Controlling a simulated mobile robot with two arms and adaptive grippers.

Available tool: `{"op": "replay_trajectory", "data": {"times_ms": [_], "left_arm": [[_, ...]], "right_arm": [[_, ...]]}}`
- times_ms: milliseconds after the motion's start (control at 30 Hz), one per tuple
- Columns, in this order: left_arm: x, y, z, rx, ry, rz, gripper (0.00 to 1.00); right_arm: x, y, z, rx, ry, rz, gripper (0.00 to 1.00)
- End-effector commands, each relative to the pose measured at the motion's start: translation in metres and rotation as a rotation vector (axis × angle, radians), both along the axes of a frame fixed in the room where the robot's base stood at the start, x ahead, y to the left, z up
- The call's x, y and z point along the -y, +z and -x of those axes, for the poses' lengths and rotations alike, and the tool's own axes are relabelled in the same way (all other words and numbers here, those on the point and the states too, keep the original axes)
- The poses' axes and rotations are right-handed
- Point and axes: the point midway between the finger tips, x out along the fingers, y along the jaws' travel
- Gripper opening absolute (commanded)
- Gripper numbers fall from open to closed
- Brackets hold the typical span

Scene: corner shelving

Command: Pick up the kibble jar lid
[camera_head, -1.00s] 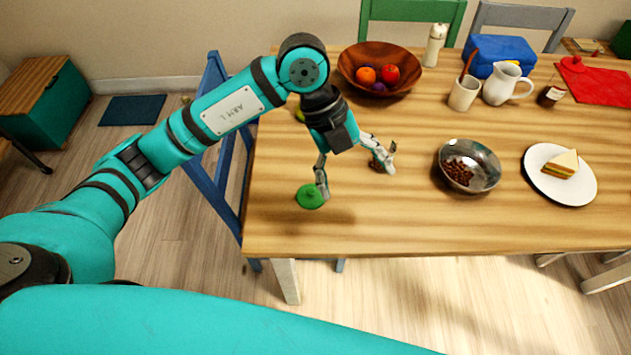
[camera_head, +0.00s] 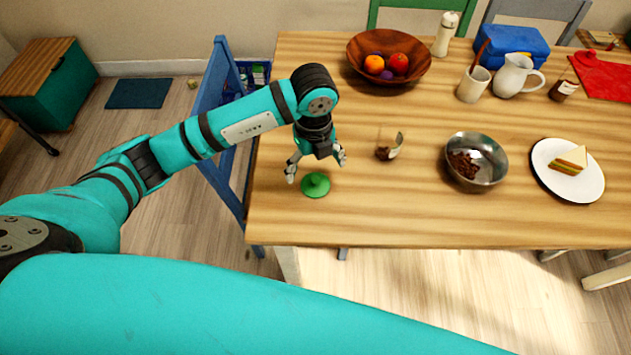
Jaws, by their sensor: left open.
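The green kibble jar lid (camera_head: 315,186), round with a small knob, lies flat on the wooden table near its left front corner. My left gripper (camera_head: 316,168) is open and points down, with one finger to the left of the lid and the other to its upper right. It holds nothing, and I cannot tell its exact height above the lid. A small clear glass jar (camera_head: 397,143) with some brown kibble stands open to the right of the gripper. My right gripper is out of view.
A metal bowl (camera_head: 490,165) with kibble and a white plate (camera_head: 574,194) with a sandwich stand to the right. A wooden fruit bowl (camera_head: 361,48), a cup (camera_head: 473,86) and a white jug (camera_head: 512,76) stand farther back. The table front is clear.

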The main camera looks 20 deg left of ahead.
Motion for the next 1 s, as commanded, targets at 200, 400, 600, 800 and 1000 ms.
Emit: {"op": "replay_trajectory", "data": {"times_ms": [200,400,600,800,1000], "left_arm": [[0.0,-0.022,0.001,-0.005,0.0,0.001,0.93],[-0.001,-0.049,-0.001,-0.001,-0.001,0.0,0.93],[0.0,-0.054,-0.001,0.001,-0.001,0.001,0.93],[0.0,-0.053,-0.001,0.001,-0.001,0.001,0.78],[0.0,-0.053,-0.001,0.001,-0.001,0.001,0.52]], "right_arm": [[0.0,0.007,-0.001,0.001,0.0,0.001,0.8],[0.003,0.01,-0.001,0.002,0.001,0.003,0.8],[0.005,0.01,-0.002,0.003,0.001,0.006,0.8],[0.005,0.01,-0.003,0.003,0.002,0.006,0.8],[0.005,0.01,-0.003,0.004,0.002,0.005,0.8]]}}
